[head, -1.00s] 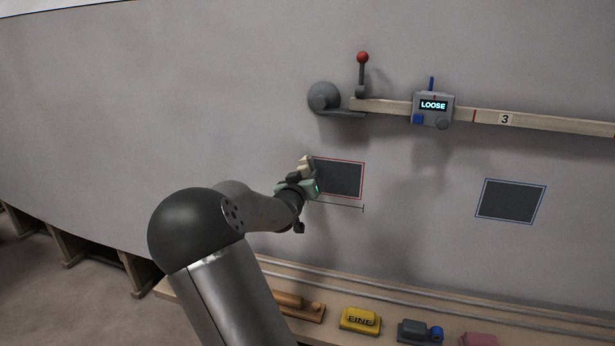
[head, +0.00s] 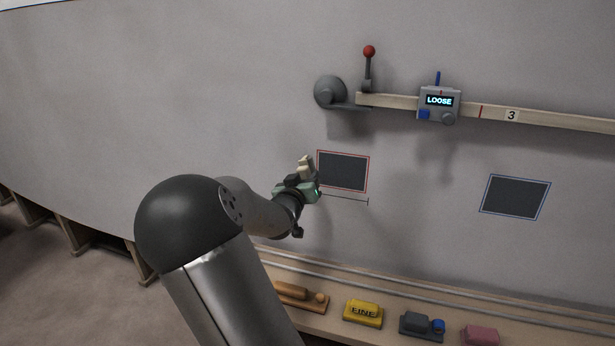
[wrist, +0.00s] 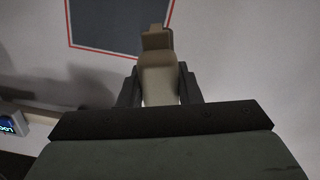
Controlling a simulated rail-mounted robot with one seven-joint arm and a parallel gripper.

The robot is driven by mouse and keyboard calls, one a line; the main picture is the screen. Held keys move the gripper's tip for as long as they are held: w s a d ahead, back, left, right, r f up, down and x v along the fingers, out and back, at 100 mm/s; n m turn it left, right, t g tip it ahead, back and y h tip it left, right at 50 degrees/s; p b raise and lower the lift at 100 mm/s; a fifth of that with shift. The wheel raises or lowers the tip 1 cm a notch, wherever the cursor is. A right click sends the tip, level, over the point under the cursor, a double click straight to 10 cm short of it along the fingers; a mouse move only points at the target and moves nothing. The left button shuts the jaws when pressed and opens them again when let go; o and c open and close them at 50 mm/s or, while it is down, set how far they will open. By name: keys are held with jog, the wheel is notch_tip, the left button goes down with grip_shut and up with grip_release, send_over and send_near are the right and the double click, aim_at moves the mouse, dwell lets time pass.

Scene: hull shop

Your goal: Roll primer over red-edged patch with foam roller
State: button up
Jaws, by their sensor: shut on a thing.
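The red-edged patch (head: 343,171) is a dark rectangle on the grey hull wall. It also shows at the top of the wrist view (wrist: 115,25). My gripper (head: 306,180) is just left of the patch's lower left corner. In the wrist view my gripper (wrist: 158,88) is shut on a beige tool (wrist: 158,75), whose narrow end points toward the patch and overlaps its edge in the picture. I cannot tell whether the tool touches the wall, and no roller sleeve is clearly visible on it.
A blue-edged patch (head: 515,197) lies to the right. Above runs a wooden batten (head: 545,117) with a box reading LOOSE (head: 439,103) and a red-knobbed lever (head: 369,68). Below, a shelf (head: 345,335) holds a wooden tool (head: 300,296), yellow block (head: 363,313), grey tool (head: 417,325) and pink block (head: 481,335).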

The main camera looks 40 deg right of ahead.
jog(key=shift+p+v, duration=1.05)
jog(key=shift+v, duration=1.45)
jog(key=shift+p+v, duration=1.05)
jog(key=shift+v, duration=0.9)
jog(key=shift+r, duration=0.1)
